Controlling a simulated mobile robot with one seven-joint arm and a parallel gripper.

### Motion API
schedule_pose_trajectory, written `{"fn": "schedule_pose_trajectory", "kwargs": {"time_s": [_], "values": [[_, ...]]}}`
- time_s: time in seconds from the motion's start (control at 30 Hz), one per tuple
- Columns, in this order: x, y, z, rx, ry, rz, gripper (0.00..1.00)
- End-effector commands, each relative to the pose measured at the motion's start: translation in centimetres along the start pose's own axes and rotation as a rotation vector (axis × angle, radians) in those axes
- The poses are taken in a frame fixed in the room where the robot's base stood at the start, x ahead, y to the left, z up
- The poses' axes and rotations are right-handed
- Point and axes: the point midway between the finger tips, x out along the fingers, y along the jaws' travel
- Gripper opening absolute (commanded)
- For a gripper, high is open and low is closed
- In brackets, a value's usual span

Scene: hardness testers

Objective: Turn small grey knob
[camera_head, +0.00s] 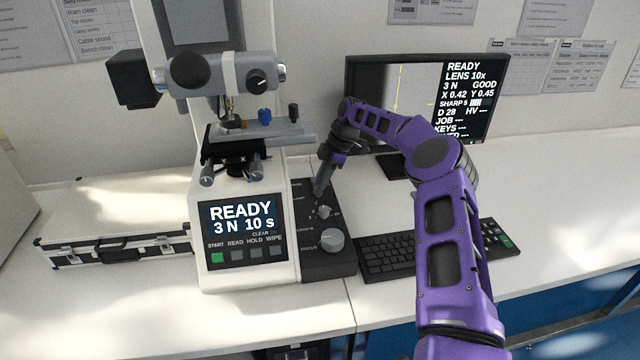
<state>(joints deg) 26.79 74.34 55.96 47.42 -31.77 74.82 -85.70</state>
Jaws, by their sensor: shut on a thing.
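The hardness tester (245,200) has a dark control panel (318,265) on its right side. My gripper (317,194) points down at the upper part of this panel. Its jaws are shut on a small grey knob, which the fingertips hide almost wholly. A grey knob (323,212) shows just in front of the fingertips. A larger grey focus knob (332,240) stands nearer the front of the panel. Which way the held knob points cannot be seen.
The tester's stage (270,135) overhangs left of my gripper. A monitor (400,85) stands behind my arm. A keyboard (390,258) lies right of the panel, partly behind my arm. A case (110,225) lies at the left. The far right of the bench is clear.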

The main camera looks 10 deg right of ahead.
Motion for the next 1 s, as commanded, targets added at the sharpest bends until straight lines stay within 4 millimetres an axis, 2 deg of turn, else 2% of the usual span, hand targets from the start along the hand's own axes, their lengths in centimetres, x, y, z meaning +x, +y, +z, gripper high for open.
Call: {"fn": "schedule_pose_trajectory", "kwargs": {"time_s": [0.27,0.6,1.0], "values": [[-0.03,0.09,-0.04,-0.032,-0.001,-0.014,0.0],[0.07,0.34,0.16,-0.249,-0.003,-0.105,0.0],[0.08,0.3,0.29,-0.365,-0.006,-0.153,0.0]]}}
